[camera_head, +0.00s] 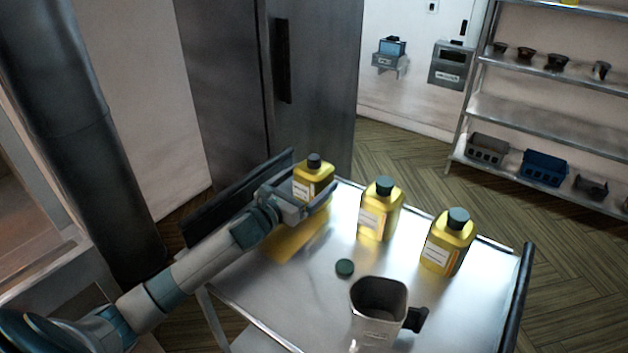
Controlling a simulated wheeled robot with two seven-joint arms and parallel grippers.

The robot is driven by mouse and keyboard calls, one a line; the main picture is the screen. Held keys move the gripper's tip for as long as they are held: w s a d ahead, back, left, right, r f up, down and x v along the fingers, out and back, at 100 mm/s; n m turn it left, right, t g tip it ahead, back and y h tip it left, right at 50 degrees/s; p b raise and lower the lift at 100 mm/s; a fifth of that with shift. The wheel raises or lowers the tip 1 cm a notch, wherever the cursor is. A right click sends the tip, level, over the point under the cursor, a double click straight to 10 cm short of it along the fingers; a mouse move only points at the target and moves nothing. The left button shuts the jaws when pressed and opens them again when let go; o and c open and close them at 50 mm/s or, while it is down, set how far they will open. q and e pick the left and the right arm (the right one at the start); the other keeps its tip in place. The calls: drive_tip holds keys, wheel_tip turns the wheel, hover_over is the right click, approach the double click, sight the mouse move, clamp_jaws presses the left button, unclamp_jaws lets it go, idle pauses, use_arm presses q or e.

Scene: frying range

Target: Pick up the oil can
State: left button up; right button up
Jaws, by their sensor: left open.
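Three yellow oil cans with dark green caps stand upright on a metal cart: a left can (313,174), a middle can (380,212) and a right can (448,245). My left arm reaches in from the left over the cart. My left gripper (312,202) is open at the left can, its fingers in front of the can's lower part. The fingers partly hide the can, and I cannot tell whether they touch it. My right gripper is not in view.
The cart top (300,291) also bears a loose green cap (344,267) and a grey jug (377,308) with a black handle near the front. A dark handle bar (523,290) edges the right side. A tall metal cabinet (230,90) stands behind; a shelf rack (560,120) stands back right.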

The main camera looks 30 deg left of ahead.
sight(314, 157)
use_arm(q)
drive_tip(key=shift+w+d+r, duration=0.1)
drive_tip(key=shift+w+d, duration=0.1)
drive_tip(key=shift+w, duration=0.95)
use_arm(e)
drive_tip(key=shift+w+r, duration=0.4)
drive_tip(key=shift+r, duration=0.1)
use_arm(q)
drive_tip(key=shift+c, duration=0.7)
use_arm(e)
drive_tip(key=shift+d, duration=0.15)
use_arm(q)
drive_tip(key=c, duration=1.4)
drive_tip(key=shift+c, duration=0.2)
drive_tip(key=shift+r+b, duration=0.75)
drive_tip(key=shift+r, duration=4.25)
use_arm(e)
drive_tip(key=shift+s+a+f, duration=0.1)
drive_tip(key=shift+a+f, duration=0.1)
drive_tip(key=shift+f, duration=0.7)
